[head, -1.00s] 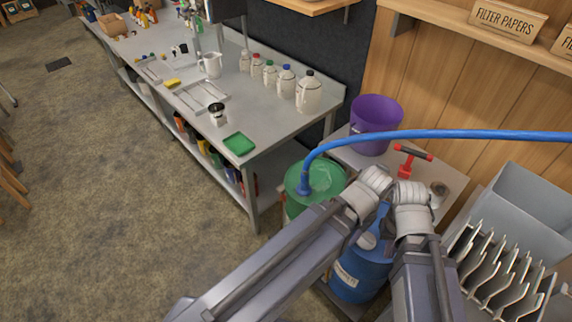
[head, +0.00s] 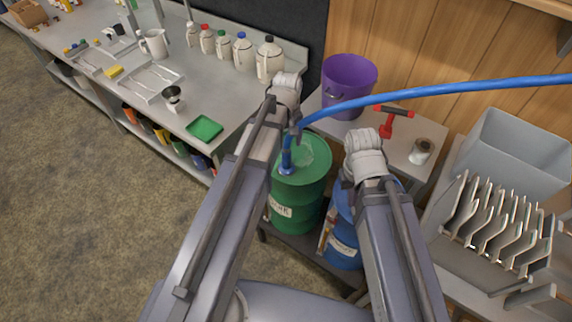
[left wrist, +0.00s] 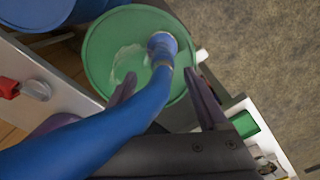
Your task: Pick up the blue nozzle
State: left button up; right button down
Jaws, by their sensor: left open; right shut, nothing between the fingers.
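The blue nozzle (head: 286,163) stands on the top of the green drum (head: 300,190), at the end of a blue hose (head: 440,92). In the left wrist view the nozzle (left wrist: 162,47) is on the drum's lid near its rim. My left gripper (head: 294,132) is just above the nozzle; its wrist partly hides the hose. In the left wrist view the left gripper (left wrist: 162,86) is open, with the hose passing between its fingers and the nozzle just beyond the tips. My right gripper (head: 346,182) is shut and empty above the blue drum (head: 343,250), mostly hidden by its wrist.
A purple bucket (head: 350,85), a red-handled tool (head: 388,124) and a small can (head: 421,152) stand on the side table behind. A metal rack with plates (head: 490,220) is at right. The steel bench (head: 230,100) with bottles and a green tray (head: 204,128) is at left.

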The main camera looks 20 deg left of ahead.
aim_at(287, 158)
pick_arm(q)
jog(key=shift+s+f+b, duration=0.2)
jog(key=shift+f+b, duration=1.8)
jog(key=shift+s+f+b, duration=0.15)
jog(key=shift+f+b, duration=1.8)
jog(key=shift+r, duration=0.1)
jog(key=shift+c, duration=0.4)
grip_shut()
